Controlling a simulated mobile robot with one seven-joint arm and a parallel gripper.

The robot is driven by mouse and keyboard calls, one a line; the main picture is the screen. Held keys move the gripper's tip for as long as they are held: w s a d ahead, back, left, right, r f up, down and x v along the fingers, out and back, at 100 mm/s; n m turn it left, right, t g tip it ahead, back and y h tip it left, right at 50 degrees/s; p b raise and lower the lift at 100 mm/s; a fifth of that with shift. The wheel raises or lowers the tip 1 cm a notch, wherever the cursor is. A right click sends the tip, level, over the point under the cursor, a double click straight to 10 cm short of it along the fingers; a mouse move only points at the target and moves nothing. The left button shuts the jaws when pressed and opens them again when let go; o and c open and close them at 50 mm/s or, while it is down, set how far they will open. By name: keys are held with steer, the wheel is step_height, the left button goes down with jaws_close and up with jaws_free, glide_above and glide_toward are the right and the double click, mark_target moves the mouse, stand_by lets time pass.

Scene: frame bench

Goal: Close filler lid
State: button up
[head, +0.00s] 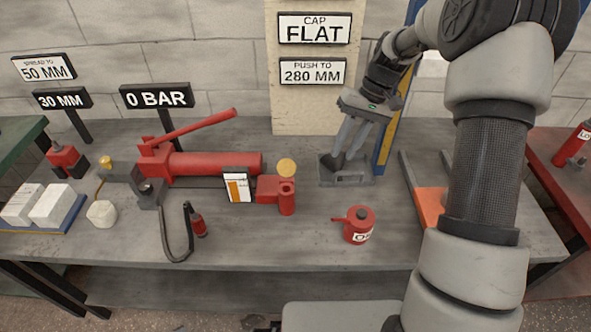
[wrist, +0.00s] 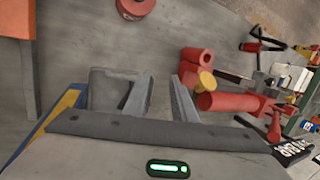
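The red hand pump (head: 215,164) lies on the grey bench left of centre, with its long handle raised at an angle. A round yellow-tan disc (head: 286,168), which looks like the filler lid, stands tilted up at the right end of the pump's red cylinder. It also shows in the wrist view (wrist: 207,81), beside the right finger. Whether it touches the pump body is hard to tell. My gripper (head: 345,158) is open and empty, pointing down to the right of the disc and apart from it. Its two fingers also show in the wrist view (wrist: 160,95) with bare bench between them.
A grey metal block (head: 347,180) sits right below my gripper. A red oil can (head: 360,226) stands in front, and an orange-and-grey forked piece (head: 430,205) lies right. A tan board (head: 312,90) with signs rises behind.

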mark_target(287, 168)
steer(key=f+m+y, duration=0.1)
steer(key=s+a+f+m+y, duration=0.1)
steer(key=f+m+y, duration=0.1)
steer(key=s+a+f+m+y+p, duration=0.1)
steer(key=y, duration=0.1)
steer(key=shift+s+a+f+m, duration=0.2)
steer(key=shift+a+f+m, duration=0.05)
steer(key=shift+f+m, duration=0.1)
jaws_close()
steer(key=w+a+f+m+t+y, duration=0.1)
steer(key=a+m+t+y, duration=0.1)
steer(key=a, duration=0.1)
steer(key=w+a+f+m+t+y+p, duration=0.1)
steer(key=w+a+f+m+y, duration=0.1)
steer(key=a+m, duration=0.1)
steer(key=w+a+f+m+t+y, duration=0.2)
steer(key=m, duration=0.1)
steer(key=shift+a+f+t, duration=0.25)
steer(key=shift+a+t, duration=0.05)
steer(key=shift+a, duration=0.1)
